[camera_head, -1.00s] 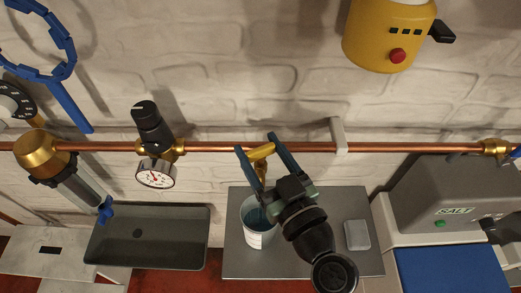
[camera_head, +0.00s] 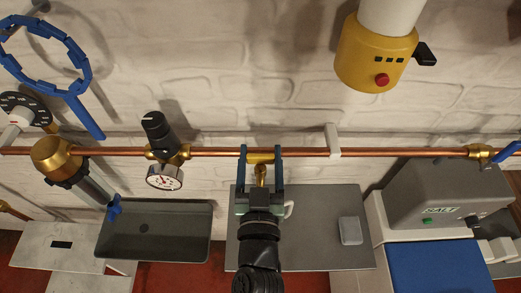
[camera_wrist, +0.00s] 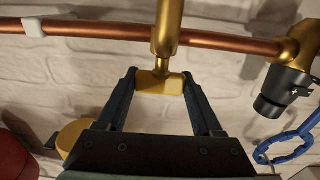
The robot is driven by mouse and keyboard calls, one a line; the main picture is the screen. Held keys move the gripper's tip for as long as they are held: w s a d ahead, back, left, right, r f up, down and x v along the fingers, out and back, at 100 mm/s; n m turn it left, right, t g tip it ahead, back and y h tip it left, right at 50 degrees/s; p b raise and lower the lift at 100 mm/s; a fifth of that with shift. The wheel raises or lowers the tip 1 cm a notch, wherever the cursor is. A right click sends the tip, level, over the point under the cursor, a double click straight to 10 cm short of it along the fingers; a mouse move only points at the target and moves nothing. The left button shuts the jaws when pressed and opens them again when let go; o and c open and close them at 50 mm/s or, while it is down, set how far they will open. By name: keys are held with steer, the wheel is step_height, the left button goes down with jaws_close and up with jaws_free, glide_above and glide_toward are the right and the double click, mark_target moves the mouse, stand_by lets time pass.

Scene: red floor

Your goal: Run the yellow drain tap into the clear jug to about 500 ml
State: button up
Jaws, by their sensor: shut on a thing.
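My gripper (camera_head: 261,151) is shut on the yellow tap handle (camera_head: 262,159), with one blue finger at each end of it. The handle lies level, along the copper pipe. In the wrist view the handle (camera_wrist: 153,84) sits between the fingers, under the brass tap body (camera_wrist: 168,28). The brass spout (camera_head: 261,178) points down below the handle. The clear jug stands below on the grey plate; my gripper and wrist hide most of it, and only its white handle (camera_head: 289,210) shows clearly. I cannot see its water level or any stream.
The copper pipe (camera_head: 310,153) runs along the wall. A pressure gauge (camera_head: 164,177) and dark sink (camera_head: 155,243) are at left. The grey plate (camera_head: 322,252) also bears a small grey block (camera_head: 350,231). A grey SALT unit (camera_head: 430,194) stands at right.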

steer(key=o, duration=1.4)
steer(key=shift+c, duration=0.2)
steer(key=shift+s, duration=0.1)
steer(key=shift+s+f, duration=0.1)
steer(key=shift+s, duration=0.2)
steer(key=s+b, duration=0.4)
steer(key=s, duration=0.8)
steer(key=shift+b, duration=0.3)
steer(key=shift+s+a, duration=0.1)
